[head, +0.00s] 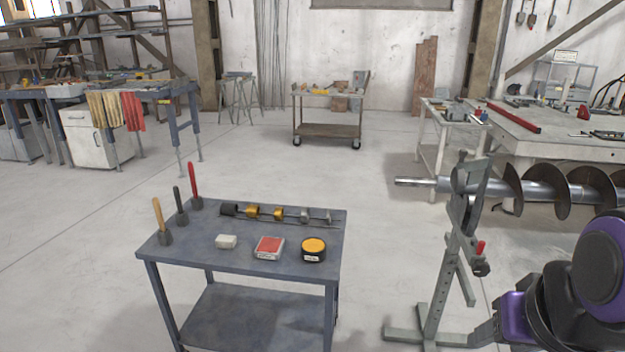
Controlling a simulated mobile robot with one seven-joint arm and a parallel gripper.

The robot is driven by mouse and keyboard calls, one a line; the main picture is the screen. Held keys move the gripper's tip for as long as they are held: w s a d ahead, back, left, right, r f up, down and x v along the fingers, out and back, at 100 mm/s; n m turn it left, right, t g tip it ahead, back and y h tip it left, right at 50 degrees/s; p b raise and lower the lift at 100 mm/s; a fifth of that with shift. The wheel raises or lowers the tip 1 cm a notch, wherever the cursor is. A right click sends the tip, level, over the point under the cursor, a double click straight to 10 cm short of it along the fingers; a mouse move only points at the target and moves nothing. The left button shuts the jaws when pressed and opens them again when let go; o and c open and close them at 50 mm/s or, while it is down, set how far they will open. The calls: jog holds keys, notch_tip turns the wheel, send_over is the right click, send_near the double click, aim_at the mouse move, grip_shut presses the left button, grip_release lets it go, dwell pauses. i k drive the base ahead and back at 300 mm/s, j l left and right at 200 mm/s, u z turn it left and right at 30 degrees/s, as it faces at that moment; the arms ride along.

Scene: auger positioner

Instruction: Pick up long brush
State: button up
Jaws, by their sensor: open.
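A grey metal cart (190,252) stands in front of me, slightly left. Three upright tools stand along its left edge, with dark lower ends: one with a tan handle (159,215), one with a dark handle (178,200) and one with a red handle (193,180). A long thin rod with black, yellow and grey cylindrical parts (278,213) lies near the cart's back edge. I cannot tell for certain which of these is the long brush. My gripper (487,331) is at lower right, beyond the cart's right side, open and apart from these things; its fingers barely show.
A white block (226,242), a red-topped box (269,247) and a round yellow-topped tin (313,249) sit along the cart's front. A grey stand (441,290) rises between cart and arm, by a large auger (540,188). Floor behind the cart is clear.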

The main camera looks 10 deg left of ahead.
aim_at(190, 167)
jog(key=j+u, duration=0.1)
jog(key=u, duration=0.3)
jog(key=i+u, duration=0.1)
jog(key=u, duration=0.25)
jog(key=j+u, duration=0.15)
jog(key=u, duration=0.25)
jog(key=i+j, duration=0.3)
jog(key=i, duration=0.15)
jog(key=i+j, duration=0.3)
jog(key=i, duration=0.5)
jog(key=i+j+z, duration=0.15)
jog(key=i, duration=0.3)
jog(key=i+z, duration=0.2)
jog(key=i, duration=0.55)
jog(key=k+j+u, duration=0.2)
jog(key=k+j, duration=0.55)
jog(key=i+l+z, duration=0.2)
jog(key=i+l, duration=0.45)
jog(key=i, duration=0.15)
